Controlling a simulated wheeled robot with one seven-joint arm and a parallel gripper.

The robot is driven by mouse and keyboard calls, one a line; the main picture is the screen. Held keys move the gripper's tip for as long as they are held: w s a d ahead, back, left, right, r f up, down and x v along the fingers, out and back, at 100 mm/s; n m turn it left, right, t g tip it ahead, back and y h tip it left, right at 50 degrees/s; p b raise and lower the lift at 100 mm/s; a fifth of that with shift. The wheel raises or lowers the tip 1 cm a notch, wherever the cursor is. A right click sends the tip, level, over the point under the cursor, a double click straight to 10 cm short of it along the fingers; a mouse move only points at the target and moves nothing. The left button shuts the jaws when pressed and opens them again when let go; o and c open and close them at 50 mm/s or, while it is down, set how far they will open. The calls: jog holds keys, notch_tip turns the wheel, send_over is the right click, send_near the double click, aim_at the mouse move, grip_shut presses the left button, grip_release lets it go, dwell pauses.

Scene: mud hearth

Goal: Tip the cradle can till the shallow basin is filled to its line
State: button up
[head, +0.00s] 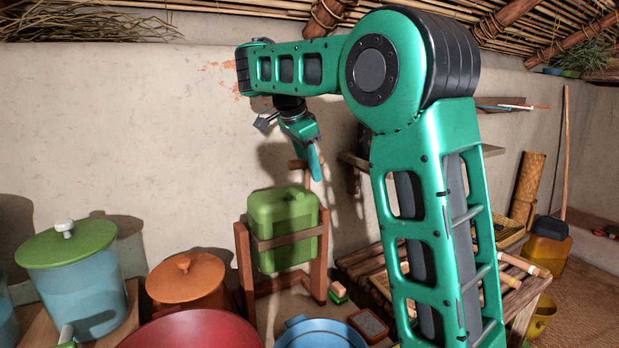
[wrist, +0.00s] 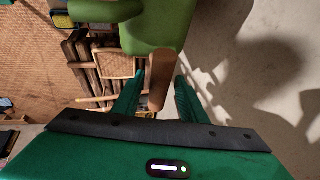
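The cradle can is a green can (head: 283,228) that looks upright in a wooden cradle (head: 243,262) by the wall. The can's green body also shows at the top of the wrist view (wrist: 158,28). A wooden handle (wrist: 161,82) rises from it. My gripper (wrist: 160,80) is open, with the handle between its fingers and a small gap on the left side. In the head view my gripper (head: 313,160) is just above the can. A blue basin (head: 318,336) is at the bottom edge, cut off; its inside, line and fill level cannot be made out.
A large red bowl (head: 195,332), an orange lidded pot (head: 187,282) and a blue pot with a green lid (head: 78,285) stand left of the cradle. A small tray (head: 369,325) and a green-and-wood block (head: 338,291) lie right. A slatted wooden table (head: 518,305) stands farther right.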

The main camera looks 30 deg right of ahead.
jog(key=shift+x, duration=1.5)
jog(key=shift+a, duration=0.1)
